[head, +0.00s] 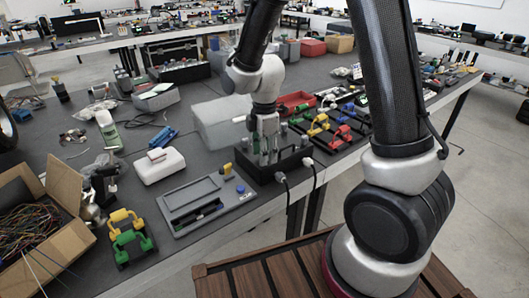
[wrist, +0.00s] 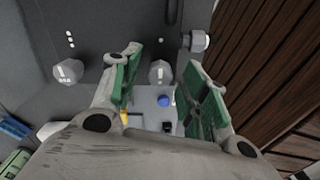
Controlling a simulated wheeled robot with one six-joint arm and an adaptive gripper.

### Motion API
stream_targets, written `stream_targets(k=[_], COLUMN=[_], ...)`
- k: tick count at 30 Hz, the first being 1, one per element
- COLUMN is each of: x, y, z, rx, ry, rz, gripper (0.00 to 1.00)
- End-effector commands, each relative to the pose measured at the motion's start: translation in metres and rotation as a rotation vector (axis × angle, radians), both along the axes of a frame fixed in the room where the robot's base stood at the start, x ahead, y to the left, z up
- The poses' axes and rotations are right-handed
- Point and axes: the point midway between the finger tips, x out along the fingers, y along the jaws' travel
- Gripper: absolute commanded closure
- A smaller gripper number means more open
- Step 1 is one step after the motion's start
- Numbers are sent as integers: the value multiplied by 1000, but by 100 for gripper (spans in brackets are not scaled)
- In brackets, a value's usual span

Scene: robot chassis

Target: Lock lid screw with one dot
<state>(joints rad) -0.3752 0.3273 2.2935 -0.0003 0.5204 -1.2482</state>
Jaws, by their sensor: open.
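A dark box (head: 275,168) stands near the table's front edge, with cables at its right side. My gripper (head: 266,150) points down over it in the head view. In the wrist view, the box's dark top (wrist: 120,25) fills the upper part. A light grey screw knob (wrist: 160,72) shows between the green-padded fingers of my open gripper (wrist: 162,60); I cannot tell how far below the fingertips it is. Another grey knob (wrist: 68,71) is to the left, outside the fingers, with three white dots above it.
A grey device with a blue knob (head: 208,203) stands left of the box, close to it. An open cardboard box (head: 50,235) is far left.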

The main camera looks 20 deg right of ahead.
Motion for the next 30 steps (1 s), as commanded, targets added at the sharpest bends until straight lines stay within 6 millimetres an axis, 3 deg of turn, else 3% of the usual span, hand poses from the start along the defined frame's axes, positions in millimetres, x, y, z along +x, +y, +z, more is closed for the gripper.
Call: stream_targets(k=[9, 16, 30], x=[0, 0, 0], y=[0, 0, 0], z=[-4, -3, -3], rx=[0, 0, 0], ry=[0, 0, 0], rz=[-1, -1, -82], gripper=[57, 99, 100])
